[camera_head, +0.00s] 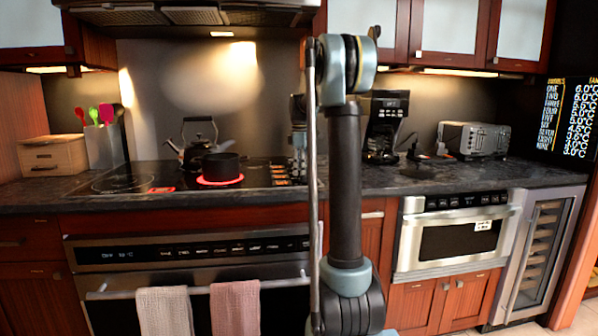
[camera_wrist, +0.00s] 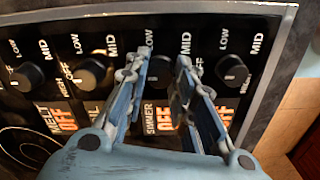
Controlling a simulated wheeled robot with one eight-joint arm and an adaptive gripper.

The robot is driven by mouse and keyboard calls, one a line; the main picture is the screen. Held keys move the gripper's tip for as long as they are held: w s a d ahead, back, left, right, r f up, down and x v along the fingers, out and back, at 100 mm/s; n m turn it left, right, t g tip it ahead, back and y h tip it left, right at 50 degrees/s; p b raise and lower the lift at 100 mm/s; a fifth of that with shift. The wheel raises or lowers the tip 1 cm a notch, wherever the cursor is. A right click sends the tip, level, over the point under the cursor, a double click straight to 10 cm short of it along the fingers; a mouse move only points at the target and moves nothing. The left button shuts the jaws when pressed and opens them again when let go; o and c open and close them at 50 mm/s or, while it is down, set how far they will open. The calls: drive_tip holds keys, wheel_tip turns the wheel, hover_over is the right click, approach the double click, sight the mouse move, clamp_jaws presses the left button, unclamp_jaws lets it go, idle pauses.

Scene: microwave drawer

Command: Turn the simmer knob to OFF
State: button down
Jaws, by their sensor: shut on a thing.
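The simmer knob (camera_wrist: 160,72) is a black round knob on the cooktop's control panel, between my two fingers in the wrist view. An orange "SIMMER OFF" label (camera_wrist: 161,118) lies just below it. My gripper (camera_wrist: 159,64) is shut on this knob, with a finger on its left and right sides. The fingers partly cover the knob, and I cannot read its pointer. In the head view my gripper (camera_head: 299,145) is down over the right end of the cooktop, partly behind my arm, and the knob is hidden there.
Similar knobs stand close on the left (camera_wrist: 92,72) and right (camera_wrist: 232,70). A dark pot (camera_head: 220,165) sits on a glowing red burner ring (camera_head: 221,181), with a kettle (camera_head: 196,148) behind it. A coffee maker (camera_head: 385,125) and toaster (camera_head: 472,140) stand to the right.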

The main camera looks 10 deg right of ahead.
drive_tip(key=shift+w, duration=0.15)
drive_tip(key=c, duration=1.3)
unclamp_jaws()
drive_tip(key=shift+c, duration=0.2)
wheel_tip(320, 180, up, 12)
